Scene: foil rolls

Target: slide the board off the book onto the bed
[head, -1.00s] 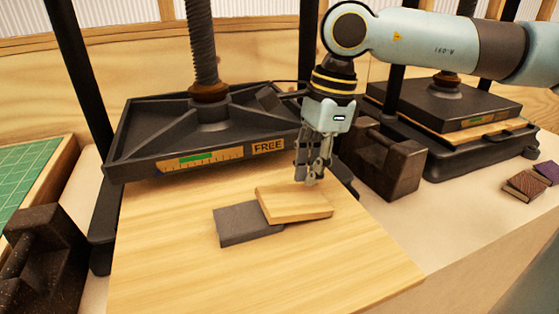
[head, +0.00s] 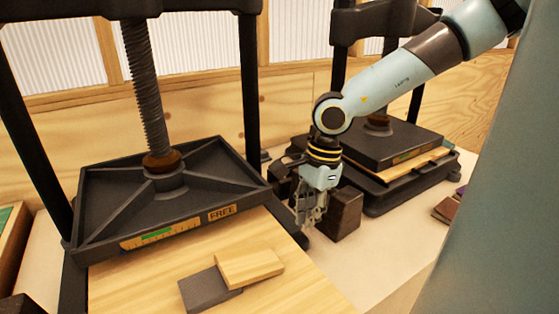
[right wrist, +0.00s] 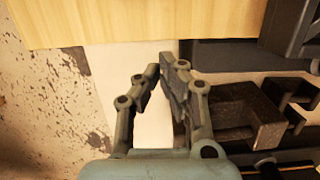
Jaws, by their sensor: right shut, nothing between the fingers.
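The board (head: 250,267), a small pale wooden slab, lies with its left part over the dark grey book (head: 210,291) and its right part past the book's edge. I cannot tell whether its right end touches the bed. The bed (head: 290,295) is the wide pale wooden plate of the near press; its edge also shows in the right wrist view (right wrist: 130,22). My right gripper (head: 306,230) is shut and empty, to the right of and behind the board, apart from it. Its fingers also show in the right wrist view (right wrist: 160,75). My left gripper is out of view.
The near press's black platen (head: 115,205), marked FREE, hangs behind the board. A dark metal block (head: 345,212) stands close to the right of my right gripper. A second press (head: 390,150) stands farther right. Pale worktop (head: 385,240) is clear in front of it.

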